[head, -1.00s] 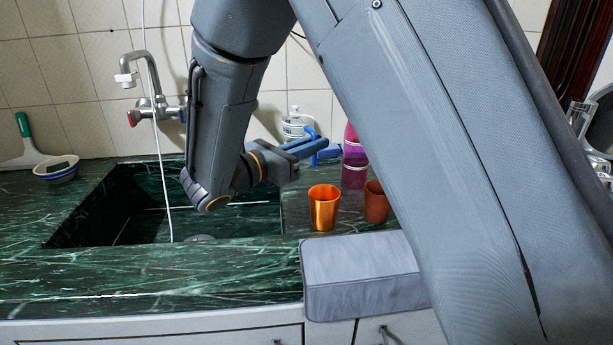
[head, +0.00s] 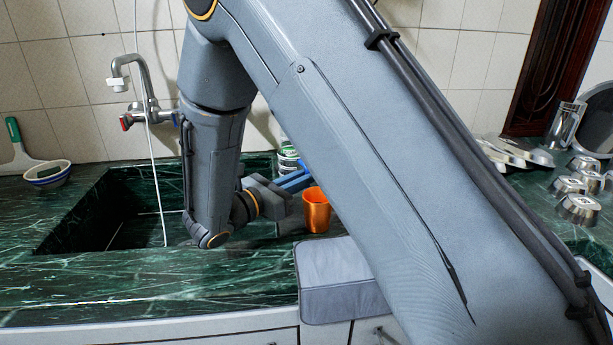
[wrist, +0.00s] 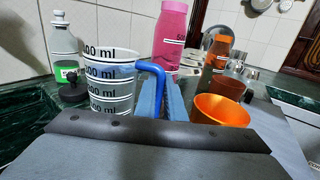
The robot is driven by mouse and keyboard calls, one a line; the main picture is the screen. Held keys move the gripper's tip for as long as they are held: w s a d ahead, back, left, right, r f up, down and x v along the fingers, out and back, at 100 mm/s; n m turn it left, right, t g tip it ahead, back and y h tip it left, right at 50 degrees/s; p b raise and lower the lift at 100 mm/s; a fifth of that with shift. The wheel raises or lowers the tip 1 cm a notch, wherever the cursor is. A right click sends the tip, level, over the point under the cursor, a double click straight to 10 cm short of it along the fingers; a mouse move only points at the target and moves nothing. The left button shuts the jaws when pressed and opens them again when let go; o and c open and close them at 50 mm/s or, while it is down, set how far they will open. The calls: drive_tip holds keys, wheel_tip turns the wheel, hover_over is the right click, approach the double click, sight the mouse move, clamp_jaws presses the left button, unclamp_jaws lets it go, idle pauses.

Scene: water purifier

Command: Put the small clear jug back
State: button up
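The small clear jug (wrist: 108,78) has black ml marks and a blue handle (wrist: 152,70). In the wrist view it stands upright just left of my fingers. My gripper (wrist: 163,92) has its blue fingers close together around the handle. In the head view my gripper (head: 296,181) is over the counter at the sink's right edge. Only a sliver of the jug (head: 288,160) shows there, behind my gripper and arm. The jug's base is hidden, so I cannot tell whether it touches the counter.
An orange cup (head: 316,210) stands close right of my gripper. The sink (head: 130,215) is left. Metal cups (head: 578,208) stand far right. A grey cloth (head: 335,270) hangs over the front edge.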

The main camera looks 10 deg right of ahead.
drive_tip(key=o, duration=0.4)
drive_tip(key=shift+o, duration=0.2)
drive_tip(key=shift+a+r, duration=0.15)
drive_tip(key=v, duration=1.1)
drive_tip(key=shift+s+a+b, duration=0.25)
drive_tip(key=shift+s+b, duration=0.1)
drive_tip(key=shift+b, duration=0.05)
